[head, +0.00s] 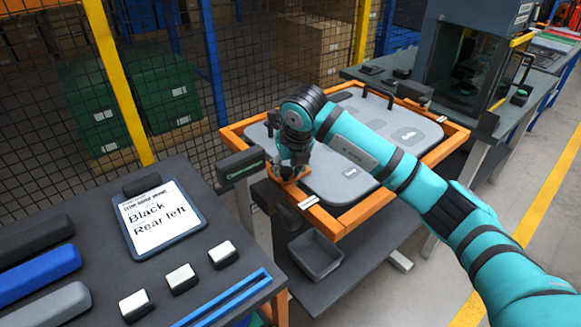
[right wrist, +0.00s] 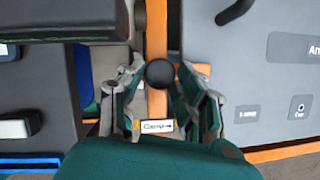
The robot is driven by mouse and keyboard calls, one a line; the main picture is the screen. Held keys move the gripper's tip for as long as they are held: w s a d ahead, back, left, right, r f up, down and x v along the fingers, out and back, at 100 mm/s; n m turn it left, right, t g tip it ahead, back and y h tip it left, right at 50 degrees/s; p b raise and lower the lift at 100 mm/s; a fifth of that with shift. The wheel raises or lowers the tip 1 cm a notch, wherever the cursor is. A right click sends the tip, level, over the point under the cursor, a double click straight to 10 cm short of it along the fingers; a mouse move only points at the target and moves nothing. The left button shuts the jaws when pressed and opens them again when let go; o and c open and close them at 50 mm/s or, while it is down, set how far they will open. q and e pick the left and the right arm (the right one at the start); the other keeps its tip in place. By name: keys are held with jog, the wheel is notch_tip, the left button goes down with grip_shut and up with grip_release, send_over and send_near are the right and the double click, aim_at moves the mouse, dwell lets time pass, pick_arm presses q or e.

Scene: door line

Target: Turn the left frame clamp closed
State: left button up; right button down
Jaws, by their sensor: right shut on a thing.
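The orange frame (head: 352,219) holds a grey door panel (head: 345,188). A white "Clamp" label (right wrist: 157,126) with an arrow lies just below the knob. The rest of the clamp is hidden by the gripper in the head view, so its turn angle cannot be told. My left gripper is not in view.
A dark block (head: 241,164) stands at the frame's left edge. A bench at left holds a tablet (head: 163,220) reading "Black, Rear left", several small white-topped blocks and long bars. A grey bin (head: 316,257) sits below the frame. A mesh fence runs behind.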

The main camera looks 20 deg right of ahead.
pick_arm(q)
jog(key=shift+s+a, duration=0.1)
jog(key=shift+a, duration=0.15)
pick_arm(e)
jog(key=shift+r, duration=0.1)
jog(key=c, duration=0.9)
grip_release()
jog(key=v, duration=1.2)
